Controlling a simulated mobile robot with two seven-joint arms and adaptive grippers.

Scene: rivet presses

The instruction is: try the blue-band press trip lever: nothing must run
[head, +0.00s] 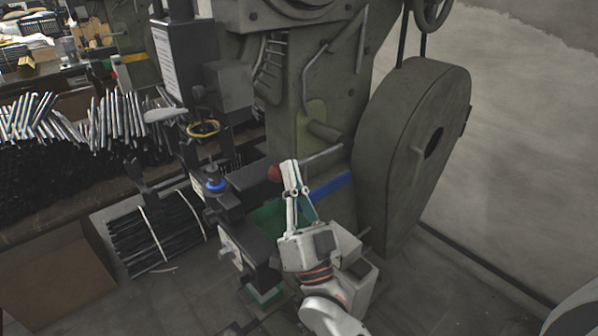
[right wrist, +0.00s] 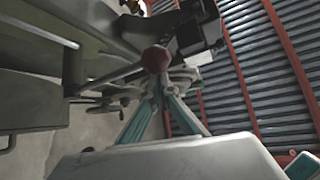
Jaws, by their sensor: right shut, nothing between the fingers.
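The press with the blue band (head: 331,187) is a large green-grey machine in the middle of the head view. Its trip lever is a thin metal rod (head: 322,155) ending in a red knob (head: 274,173). The red knob also shows in the right wrist view (right wrist: 156,59), just beyond my fingertips. My right gripper (head: 290,165) is shut and empty, its fingertips close beside the knob, overlapping the lever's line. I cannot tell whether they touch it. My left gripper is not in view.
A big flywheel guard (head: 405,150) stands right of the lever. The press head with a blue ring (head: 214,186) is left of it. Bundled dark rods (head: 158,235) lie on the floor, and a rack of metal rods (head: 115,118) stands behind. Floor at the right is clear.

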